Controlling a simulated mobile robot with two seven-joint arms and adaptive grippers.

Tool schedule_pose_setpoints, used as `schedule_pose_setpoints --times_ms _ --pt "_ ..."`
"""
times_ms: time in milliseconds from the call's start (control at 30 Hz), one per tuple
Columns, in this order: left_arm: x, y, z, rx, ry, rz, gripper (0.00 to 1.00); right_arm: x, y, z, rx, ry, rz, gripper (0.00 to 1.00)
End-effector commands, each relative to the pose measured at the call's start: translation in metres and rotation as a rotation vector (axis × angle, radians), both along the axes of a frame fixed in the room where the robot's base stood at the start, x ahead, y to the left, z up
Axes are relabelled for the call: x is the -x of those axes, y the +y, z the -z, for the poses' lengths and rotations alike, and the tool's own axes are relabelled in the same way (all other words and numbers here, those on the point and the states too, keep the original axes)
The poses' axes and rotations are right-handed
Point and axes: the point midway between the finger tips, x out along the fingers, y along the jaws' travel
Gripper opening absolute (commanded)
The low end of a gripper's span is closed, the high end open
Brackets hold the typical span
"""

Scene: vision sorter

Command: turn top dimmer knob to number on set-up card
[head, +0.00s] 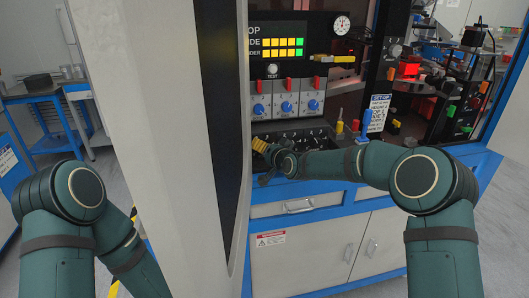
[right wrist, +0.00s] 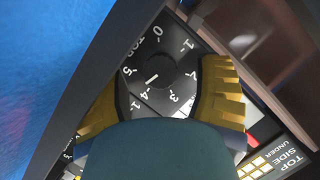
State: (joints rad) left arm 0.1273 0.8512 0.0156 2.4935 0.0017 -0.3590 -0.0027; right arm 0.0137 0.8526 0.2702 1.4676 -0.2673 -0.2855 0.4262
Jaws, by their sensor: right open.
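The top dimmer knob (right wrist: 152,76) is a black dial with white numerals 0 to 5 in the right wrist view. It lies between the two gold fingers of my right gripper (right wrist: 160,100), which is open. I cannot tell whether either finger touches it, and its pointer setting is unclear. In the head view the right gripper (head: 260,145) is low beside the pale upright, and the knob is hidden. The set-up card (head: 379,112) is white with a blue heading, and its numbers are too small to read surely. My left gripper is out of view.
A pale upright panel (head: 165,130) stands close in front at left and hides part of the machine. A display (head: 278,42) with yellow and green squares sits above several blue knobs (head: 286,107). A black shelf and blue-framed cabinet (head: 318,236) lie below.

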Motion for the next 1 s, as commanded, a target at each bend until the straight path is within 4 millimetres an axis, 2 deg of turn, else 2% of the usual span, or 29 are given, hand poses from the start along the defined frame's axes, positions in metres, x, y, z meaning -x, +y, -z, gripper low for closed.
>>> schedule_pose_setpoints --times_ms 400,600,1000 --pt "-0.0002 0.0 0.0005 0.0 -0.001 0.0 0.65 -0.0051 0.0024 0.0018 0.001 0.001 0.0 0.67" --pt "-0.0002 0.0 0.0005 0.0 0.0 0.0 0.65 -0.0049 0.0024 0.0019 0.001 0.001 0.0 0.0" --pt "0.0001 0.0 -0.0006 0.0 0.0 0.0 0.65 -0.0047 0.0037 0.0006 0.06 -0.012 -0.002 0.0"
